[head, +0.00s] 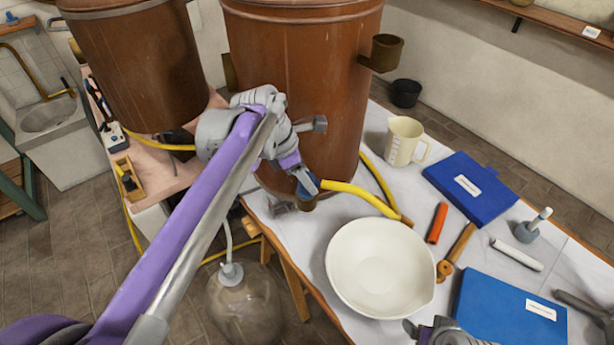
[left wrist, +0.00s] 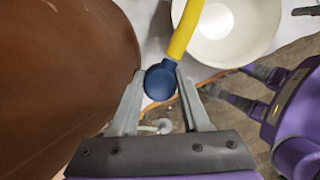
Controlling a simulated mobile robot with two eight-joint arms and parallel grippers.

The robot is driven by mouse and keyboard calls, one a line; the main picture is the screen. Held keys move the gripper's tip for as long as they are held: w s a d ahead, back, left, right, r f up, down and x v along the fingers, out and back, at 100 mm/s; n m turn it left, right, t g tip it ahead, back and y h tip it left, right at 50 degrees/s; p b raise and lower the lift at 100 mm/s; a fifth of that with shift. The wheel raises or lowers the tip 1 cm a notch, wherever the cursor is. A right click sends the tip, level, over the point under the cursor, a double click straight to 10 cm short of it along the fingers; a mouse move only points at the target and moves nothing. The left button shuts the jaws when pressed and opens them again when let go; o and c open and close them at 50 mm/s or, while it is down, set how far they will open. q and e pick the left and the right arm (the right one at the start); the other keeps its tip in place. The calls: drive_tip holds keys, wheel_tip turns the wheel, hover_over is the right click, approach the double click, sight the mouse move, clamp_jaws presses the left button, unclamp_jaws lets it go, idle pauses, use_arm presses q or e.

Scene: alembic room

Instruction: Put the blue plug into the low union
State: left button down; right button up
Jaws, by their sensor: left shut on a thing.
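The blue plug (head: 308,184) is on the end of a thick yellow hose (head: 358,196). My left gripper (head: 303,181) is shut on the plug, close to the lower front of the large copper vessel (head: 305,85). In the left wrist view the round blue plug (left wrist: 160,82) sits between my two finger tips. A short brown stub (head: 306,204), perhaps the low union, shows just below the plug; I cannot tell whether they touch. My right gripper (head: 424,327) is partly in view at the bottom edge, with its fingers apart and empty.
A white bowl (head: 345,285) stands right of the plug near the table's front edge. A glass carboy (head: 245,305) stands below the edge.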

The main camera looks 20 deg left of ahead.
use_arm(q)
drive_tip(key=shift+f, duration=0.25)
idle(0.7)
drive_tip(key=shift+c, duration=1.5)
unclamp_jaws()
drive_tip(key=shift+r, duration=0.15)
drive_tip(key=shift+r+p, duration=2.2)
drive_tip(key=shift+r, duration=1.2)
drive_tip(key=s+a+f+m+t+y, duration=0.1)
drive_tip(key=s+a+f+m+y, duration=0.1)
drive_tip(key=s+f+m, duration=0.5)
drive_tip(key=s+a+f+m+t+y, duration=0.2)
drive_tip(key=s+f+m, duration=0.5)
drive_tip(key=s+m, duration=0.6)
drive_tip(key=m, duration=0.4)
drive_tip(key=shift+s+a+f, duration=0.15)
drive_tip(key=shift+a+f, duration=0.2)
drive_tip(key=shift+a, duration=0.05)
